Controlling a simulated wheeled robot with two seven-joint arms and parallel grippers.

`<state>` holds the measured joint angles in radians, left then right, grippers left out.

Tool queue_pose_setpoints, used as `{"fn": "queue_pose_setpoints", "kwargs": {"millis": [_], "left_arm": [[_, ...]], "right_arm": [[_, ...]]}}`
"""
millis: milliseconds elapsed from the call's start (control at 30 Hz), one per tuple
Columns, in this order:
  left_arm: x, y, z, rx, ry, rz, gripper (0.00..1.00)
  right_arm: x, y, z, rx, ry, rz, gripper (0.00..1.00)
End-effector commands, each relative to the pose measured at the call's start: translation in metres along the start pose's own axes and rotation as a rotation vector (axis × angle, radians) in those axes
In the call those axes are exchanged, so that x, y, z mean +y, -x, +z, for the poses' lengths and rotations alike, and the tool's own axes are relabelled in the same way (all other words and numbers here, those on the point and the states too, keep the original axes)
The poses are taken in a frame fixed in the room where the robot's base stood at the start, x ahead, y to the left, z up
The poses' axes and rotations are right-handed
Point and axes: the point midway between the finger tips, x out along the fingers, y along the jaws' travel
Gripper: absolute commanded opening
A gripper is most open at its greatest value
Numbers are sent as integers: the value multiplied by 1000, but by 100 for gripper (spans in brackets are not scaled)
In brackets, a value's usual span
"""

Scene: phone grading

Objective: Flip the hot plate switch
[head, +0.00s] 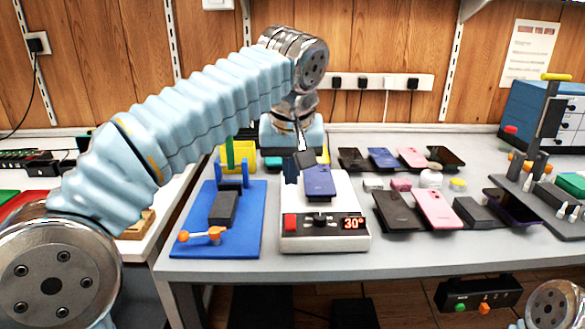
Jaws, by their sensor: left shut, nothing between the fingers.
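The hot plate (345,205) is a white box on the grey bench, with a dark front panel and a display reading 30°. Its red switch (291,222) is at the left end of the front panel, beside a dark knob (320,219). A blue phone (319,182) lies on the plate's top. My left gripper (298,166) is shut and empty over the back left part of the plate, behind the switch and apart from it. Its fingers partly overlap the phone's far end in the picture, and I cannot tell if they touch. My right gripper is out of view.
A blue mat (250,240) with a clamp fixture and a dark phone lies left of the plate. Several phones, such as a pink one (437,208), and small items lie to the right. A blue machine (540,105) stands at the far right. The bench's front strip is clear.

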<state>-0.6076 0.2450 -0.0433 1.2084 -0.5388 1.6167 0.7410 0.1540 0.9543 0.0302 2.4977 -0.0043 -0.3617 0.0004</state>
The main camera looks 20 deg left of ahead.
Motion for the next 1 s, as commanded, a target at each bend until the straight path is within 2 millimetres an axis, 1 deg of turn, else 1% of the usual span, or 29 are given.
{"fn": "queue_pose_setpoints", "kwargs": {"millis": [33, 200, 300, 400, 500, 600, 1000], "left_arm": [[-1, -15, 2, -2, 0, -2, 0], [0, -51, 1, -2, 0, -2, 0], [-1, -69, 3, -3, 0, -2, 0], [-1, -82, 6, -2, 1, -1, 0], [0, -92, 7, -1, 1, -1, 0], [0, -97, 8, -1, 0, 0, 0], [0, -100, 8, -1, 0, 0, 0]], "right_arm": [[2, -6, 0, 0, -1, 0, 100], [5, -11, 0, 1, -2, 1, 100], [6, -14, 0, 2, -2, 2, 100], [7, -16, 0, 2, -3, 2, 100], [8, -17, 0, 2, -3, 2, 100], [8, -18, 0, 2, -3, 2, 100], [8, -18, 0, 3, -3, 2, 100]]}}
